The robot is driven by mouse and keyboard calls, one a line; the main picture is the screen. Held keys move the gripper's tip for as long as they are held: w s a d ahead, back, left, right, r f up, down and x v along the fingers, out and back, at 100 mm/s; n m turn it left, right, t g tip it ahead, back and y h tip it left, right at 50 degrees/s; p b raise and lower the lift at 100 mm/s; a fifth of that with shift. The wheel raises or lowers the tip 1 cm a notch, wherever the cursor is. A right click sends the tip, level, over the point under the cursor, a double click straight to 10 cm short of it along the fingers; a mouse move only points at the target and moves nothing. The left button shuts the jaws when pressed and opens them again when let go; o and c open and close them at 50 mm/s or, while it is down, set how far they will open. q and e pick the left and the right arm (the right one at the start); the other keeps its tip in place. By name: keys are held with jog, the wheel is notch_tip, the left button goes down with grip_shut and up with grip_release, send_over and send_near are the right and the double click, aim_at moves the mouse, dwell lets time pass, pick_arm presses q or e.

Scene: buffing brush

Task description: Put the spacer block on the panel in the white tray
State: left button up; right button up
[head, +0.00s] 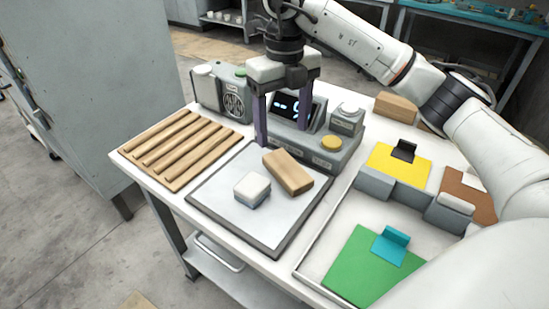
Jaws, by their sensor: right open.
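A wooden block (289,172), which looks like the spacer block, lies flat on the grey-white panel (222,192) with a dark rim. A smaller block with a white top and grey-blue lower part (252,190) sits on the panel to its left, close by. My right gripper (282,137) is open and empty, pointing down behind and above the wooden block; its exact height is hard to tell. The white tray (322,240) is at the right, partly hidden by my right arm. My left gripper is not in view.
A grey device with a display (325,147) stands behind the panel. A ribbed wooden rack (180,147) is at the left. The tray holds a green sheet (360,268) with a teal piece, and yellow (395,164) and brown (470,190) sheets. Bare tray floor shows between them.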

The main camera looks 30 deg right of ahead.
aim_at(286, 166)
jog(key=f, duration=0.3)
jog(key=shift+s+d+f, duration=0.1)
jog(key=shift+s+f, duration=0.2)
jog(key=shift+s, duration=0.05)
jog(key=shift+s+d+f, duration=0.1)
jog(key=shift+f, duration=1.4)
jog(key=shift+d+f, duration=0.1)
jog(key=shift+f, duration=1.35)
jog(key=c, duration=1.3)
